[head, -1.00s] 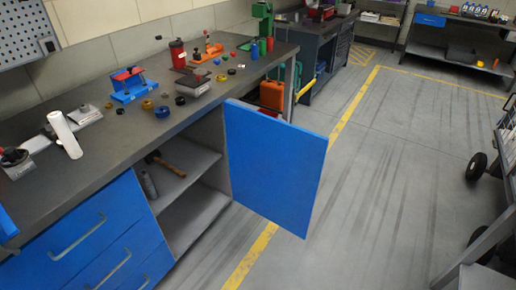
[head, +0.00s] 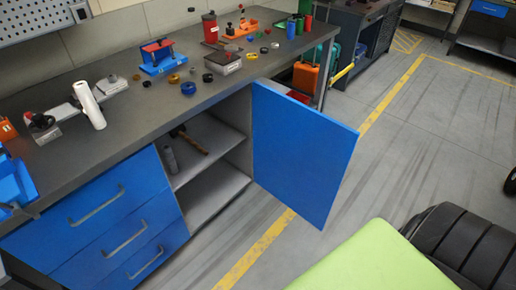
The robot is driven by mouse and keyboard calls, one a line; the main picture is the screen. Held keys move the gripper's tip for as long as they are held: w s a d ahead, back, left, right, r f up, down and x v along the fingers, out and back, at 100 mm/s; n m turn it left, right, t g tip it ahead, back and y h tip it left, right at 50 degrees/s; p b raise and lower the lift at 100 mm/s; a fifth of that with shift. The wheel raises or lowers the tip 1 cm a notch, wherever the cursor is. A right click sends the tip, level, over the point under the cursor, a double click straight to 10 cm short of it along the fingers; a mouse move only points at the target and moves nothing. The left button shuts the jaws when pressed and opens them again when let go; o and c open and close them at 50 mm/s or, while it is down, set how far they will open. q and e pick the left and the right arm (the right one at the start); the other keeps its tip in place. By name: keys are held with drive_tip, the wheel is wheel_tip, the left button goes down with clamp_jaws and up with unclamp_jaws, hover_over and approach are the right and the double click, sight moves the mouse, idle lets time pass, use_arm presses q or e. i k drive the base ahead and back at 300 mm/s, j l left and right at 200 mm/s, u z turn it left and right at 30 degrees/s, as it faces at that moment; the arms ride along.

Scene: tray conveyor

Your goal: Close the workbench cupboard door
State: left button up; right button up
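The blue cupboard door (head: 300,150) of the workbench stands wide open, swung out from the right side of the cupboard opening. The open cupboard (head: 212,185) shows a grey shelf with a hammer (head: 192,140) and a grey cylindrical item (head: 170,158) on it. The door's inner face is toward me; any handle on its outer face is hidden. Neither of my grippers is in view.
The workbench top (head: 140,120) carries a blue vise (head: 160,58), a white roll (head: 89,105), a red container (head: 210,28) and several small parts. Blue drawers (head: 105,215) are shut left of the cupboard. A green surface (head: 375,262) and a black ribbed object (head: 465,245) fill the lower right. Floor beyond the door is clear.

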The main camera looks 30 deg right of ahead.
sight(302, 155)
drive_tip(key=l+u, duration=0.25)
drive_tip(key=l, duration=0.4)
drive_tip(key=l+u, duration=0.2)
drive_tip(key=l, duration=0.45)
drive_tip(key=l+u, duration=0.25)
drive_tip(key=l, duration=0.4)
drive_tip(key=k+l+u, duration=0.25)
drive_tip(key=l, duration=0.35)
drive_tip(key=k+l, duration=0.1)
drive_tip(key=l, duration=0.45)
drive_tip(key=k+l, duration=0.1)
drive_tip(key=l, duration=1.05)
drive_tip(key=k+l, duration=0.15)
drive_tip(key=l, duration=0.4)
